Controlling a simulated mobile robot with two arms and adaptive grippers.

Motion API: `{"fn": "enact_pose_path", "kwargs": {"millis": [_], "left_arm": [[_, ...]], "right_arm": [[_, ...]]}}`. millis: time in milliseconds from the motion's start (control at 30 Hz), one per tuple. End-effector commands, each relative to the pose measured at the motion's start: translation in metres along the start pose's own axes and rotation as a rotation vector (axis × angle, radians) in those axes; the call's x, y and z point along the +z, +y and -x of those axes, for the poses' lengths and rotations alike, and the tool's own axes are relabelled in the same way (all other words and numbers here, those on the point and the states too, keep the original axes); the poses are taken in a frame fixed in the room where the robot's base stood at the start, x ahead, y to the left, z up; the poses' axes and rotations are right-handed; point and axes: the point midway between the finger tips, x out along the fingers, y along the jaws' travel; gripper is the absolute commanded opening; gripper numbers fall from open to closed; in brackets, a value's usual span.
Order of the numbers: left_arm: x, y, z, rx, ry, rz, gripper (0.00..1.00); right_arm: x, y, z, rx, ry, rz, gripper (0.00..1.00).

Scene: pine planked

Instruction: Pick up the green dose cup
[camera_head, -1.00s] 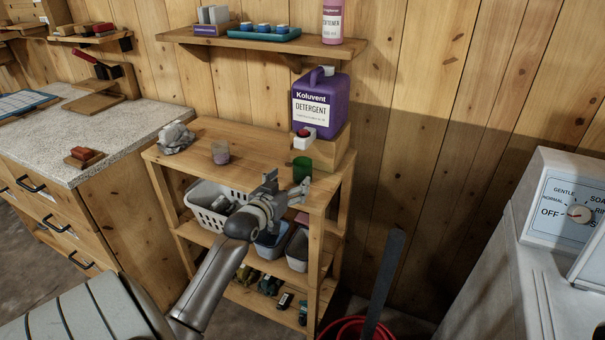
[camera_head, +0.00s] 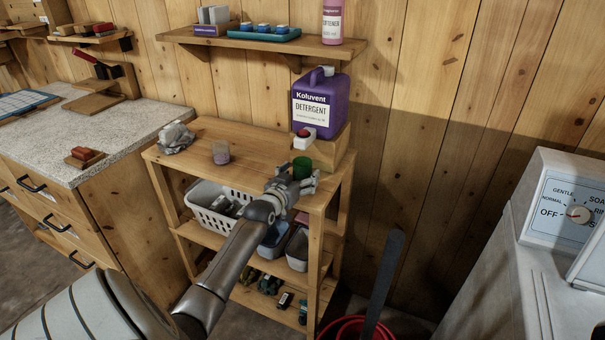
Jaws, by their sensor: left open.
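The green dose cup (camera_head: 302,166) stands upright on the top of the wooden shelf unit (camera_head: 255,160), in front of the purple detergent jug (camera_head: 320,102) and below its red and white spout. My left gripper (camera_head: 299,181) reaches in from the lower left and is open. Its fingers are just in front of the cup and hide the cup's lower part. I cannot tell whether they touch it. My right gripper is not in view.
A clear cup with purplish contents (camera_head: 221,153) and a crumpled grey cloth (camera_head: 176,138) stand on the same top, to the left. The jug rests on a wooden block (camera_head: 325,150). A wall shelf (camera_head: 262,42) hangs above.

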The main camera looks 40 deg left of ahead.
Motion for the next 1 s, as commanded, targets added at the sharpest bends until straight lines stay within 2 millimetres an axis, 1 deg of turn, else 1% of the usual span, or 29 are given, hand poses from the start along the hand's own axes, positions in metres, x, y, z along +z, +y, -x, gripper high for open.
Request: {"fn": "enact_pose_path", "kwargs": {"millis": [67,367,467,767,1000], "left_arm": [[0.0,0.0,0.0,0.0,0.0,0.0,0.76],[0.001,0.0,0.0,0.0,-0.001,0.0,0.39],[0.0,0.0,0.001,0.0,-0.001,0.0,0.33],[-0.001,0.0,0.001,0.0,0.0,0.0,0.33],[-0.01,0.0,0.002,0.0,0.002,-0.001,0.33]], "right_arm": [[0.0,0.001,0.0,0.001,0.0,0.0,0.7],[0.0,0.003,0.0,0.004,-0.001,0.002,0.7],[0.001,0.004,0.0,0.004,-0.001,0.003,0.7],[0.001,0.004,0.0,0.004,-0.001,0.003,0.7],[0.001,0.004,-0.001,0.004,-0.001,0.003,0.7]]}}
